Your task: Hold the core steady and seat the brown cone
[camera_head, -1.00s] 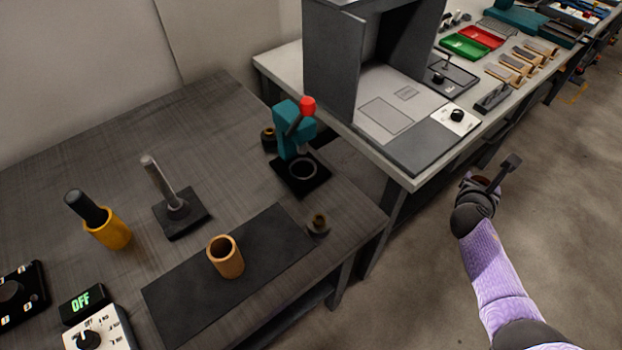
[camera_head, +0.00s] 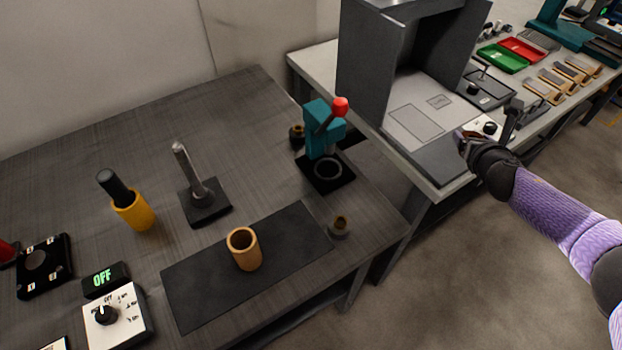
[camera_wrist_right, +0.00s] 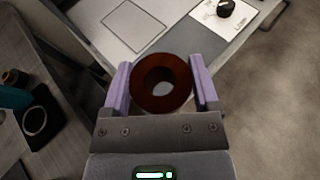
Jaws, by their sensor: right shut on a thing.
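The core, a tan open-topped tube (camera_head: 235,255), stands upright on a dark mat (camera_head: 195,295) on the dark wooden bench. My right gripper (camera_head: 487,128) is beside the front edge of the light table, well to the right of the core. In the right wrist view my right gripper (camera_wrist_right: 161,92) is shut on a brown ring-shaped piece with a central hole, which I take to be the brown cone (camera_wrist_right: 140,90). It is seen end-on, so its taper cannot be told. My left gripper is not in view.
A teal press with a red knob (camera_head: 341,106), a small round fitting (camera_head: 339,228), a metal post on a base (camera_head: 206,205) and a yellow holder (camera_head: 133,212) stand around the mat. A grey open booth (camera_head: 371,80) stands on the light table (camera_head: 312,62).

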